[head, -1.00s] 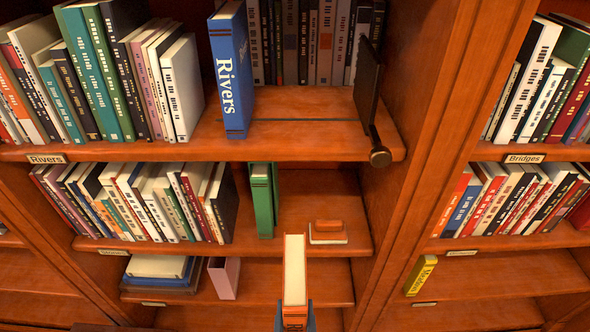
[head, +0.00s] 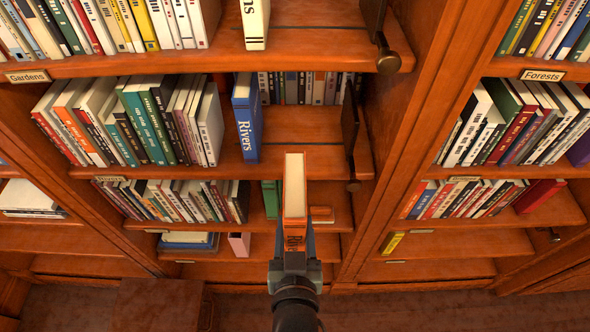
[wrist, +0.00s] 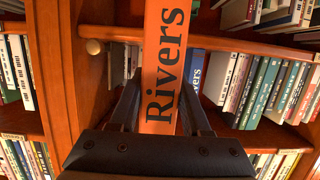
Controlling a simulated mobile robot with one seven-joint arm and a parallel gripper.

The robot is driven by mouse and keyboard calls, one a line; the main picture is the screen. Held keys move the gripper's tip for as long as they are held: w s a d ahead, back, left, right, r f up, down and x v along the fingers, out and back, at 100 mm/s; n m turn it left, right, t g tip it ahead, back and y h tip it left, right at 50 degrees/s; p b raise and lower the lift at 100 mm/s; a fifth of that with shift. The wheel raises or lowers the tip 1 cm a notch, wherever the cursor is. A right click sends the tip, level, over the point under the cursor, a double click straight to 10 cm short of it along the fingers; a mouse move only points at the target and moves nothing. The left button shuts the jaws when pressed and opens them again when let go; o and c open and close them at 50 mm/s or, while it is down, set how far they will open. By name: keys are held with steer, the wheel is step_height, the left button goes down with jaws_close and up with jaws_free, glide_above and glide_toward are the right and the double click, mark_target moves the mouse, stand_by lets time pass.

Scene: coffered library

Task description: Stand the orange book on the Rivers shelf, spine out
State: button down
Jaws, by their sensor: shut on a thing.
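The orange book (head: 294,188) is upright in my gripper (head: 294,245), its Rivers spine facing me. The spine (wrist: 165,70) fills the middle of the wrist view, between the two dark fingers. In the head view the book's top overlaps the front edge of the Rivers shelf (head: 200,170); I cannot tell its distance from the shelf. On that shelf a blue Rivers book (head: 245,120) stands left of a gap, and a dark bookend with a knob (head: 351,130) stands to the right. The blue book also shows right of the orange one in the wrist view (wrist: 194,72).
A row of thin books (head: 305,87) stands behind the gap. A packed row (head: 150,115) fills the shelf's left part. A wooden upright (head: 400,130) is to the right.

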mark_target(295, 202)
steer(key=r+p, duration=0.4)
steer(key=r, duration=0.1)
steer(key=r+p, duration=0.1)
steer(key=r, duration=0.2)
steer(key=shift+w+r+p, duration=0.15)
steer(key=shift+w+p, duration=0.15)
steer(key=shift+p, duration=0.1)
